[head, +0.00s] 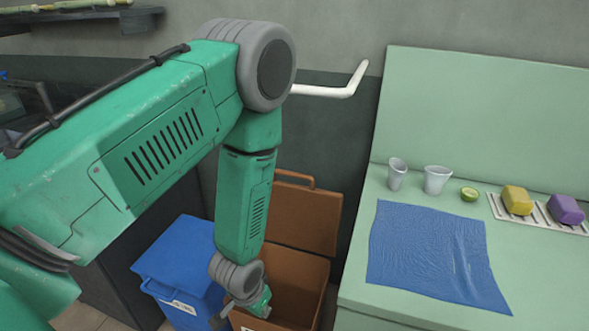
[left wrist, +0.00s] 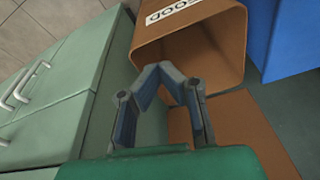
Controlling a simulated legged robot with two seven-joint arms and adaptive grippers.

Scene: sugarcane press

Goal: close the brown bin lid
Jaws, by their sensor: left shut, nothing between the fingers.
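The brown bin (head: 309,284) stands on the floor beside the green counter. Its lid (head: 301,213) is open, raised upright at the back of the bin, with a handle on its top edge. In the left wrist view the bin (left wrist: 222,52) shows its open mouth and a white label, and the lid (left wrist: 258,130) lies beyond its rim. My left gripper (head: 245,312) is low at the bin's left side, in front of the lid. In the left wrist view the gripper (left wrist: 160,68) has its fingertips together, empty, near the bin mouth. My right gripper is not in view.
A blue bin (head: 182,262) with its lid down stands left of the brown bin. The counter (head: 355,290) at right holds a blue cloth (head: 430,255), two cups, a lime half and two sponges. A white pipe (head: 335,92) sticks out above the lid.

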